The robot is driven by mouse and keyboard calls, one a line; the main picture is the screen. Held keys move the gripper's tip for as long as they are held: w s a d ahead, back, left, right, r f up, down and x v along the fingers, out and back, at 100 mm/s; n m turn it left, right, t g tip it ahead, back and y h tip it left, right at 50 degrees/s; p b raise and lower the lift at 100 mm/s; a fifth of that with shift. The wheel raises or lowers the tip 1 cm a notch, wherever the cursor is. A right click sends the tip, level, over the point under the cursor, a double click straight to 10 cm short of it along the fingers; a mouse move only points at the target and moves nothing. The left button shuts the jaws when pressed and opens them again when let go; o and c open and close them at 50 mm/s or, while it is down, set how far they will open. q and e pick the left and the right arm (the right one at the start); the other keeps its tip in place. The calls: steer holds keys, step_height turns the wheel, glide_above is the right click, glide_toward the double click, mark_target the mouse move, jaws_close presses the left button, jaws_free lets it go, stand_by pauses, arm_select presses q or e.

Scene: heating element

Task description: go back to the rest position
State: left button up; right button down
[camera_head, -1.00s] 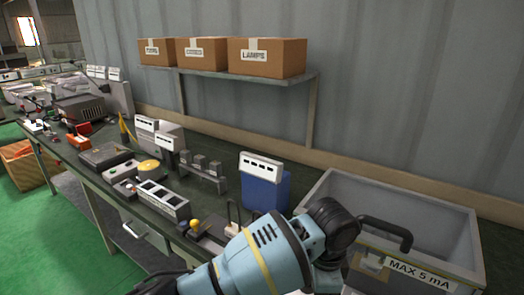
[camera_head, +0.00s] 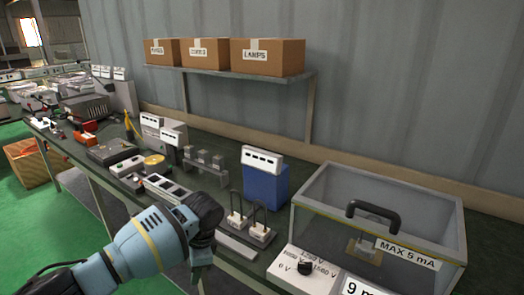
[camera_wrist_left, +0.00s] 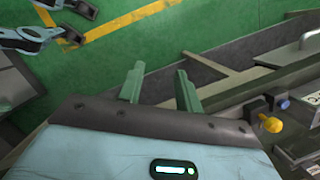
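My left arm (camera_head: 150,242) comes in from the lower left in the head view, in front of the workbench. Its gripper is mostly out of sight there, below the dark wrist. In the left wrist view my left gripper (camera_wrist_left: 159,69) shows two green fingers apart with nothing between them. It is over the green floor beside the bench edge. My right gripper cannot be made out in either view.
A clear box (camera_head: 445,230) with a black handle and a "MAX 5 mA" label stands at the right of the bench. A blue device (camera_head: 265,185) and plugs with looped handles (camera_head: 262,232) are near the arm. Boxes (camera_head: 267,57) sit on a shelf.

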arm_select(q)
steer(key=a+n+g+y, duration=0.1)
steer(key=a+n, duration=0.2)
steer(key=a, duration=1.6)
steer(key=s+d+f+n+t+h, duration=0.15)
steer(key=s+d+f, duration=0.35)
steer(key=f, duration=0.6)
steer(key=s+d+f+t+h, duration=0.3)
steer(key=s+f, duration=0.5)
steer(key=f, duration=0.2)
steer(key=s+a+r+n+t+h, duration=0.1)
steer(key=s+a+t, duration=0.15)
steer(key=s, duration=0.65)
steer(key=s+a+r+n+t, duration=0.1)
steer(key=s+t, duration=0.2)
steer(key=s, duration=0.6)
steer(key=d+n+t, duration=0.1)
steer(key=d+n, duration=0.3)
steer(key=d, duration=0.7)
steer(key=shift+d+f+n, duration=0.2)
steer(key=shift+n, duration=0.15)
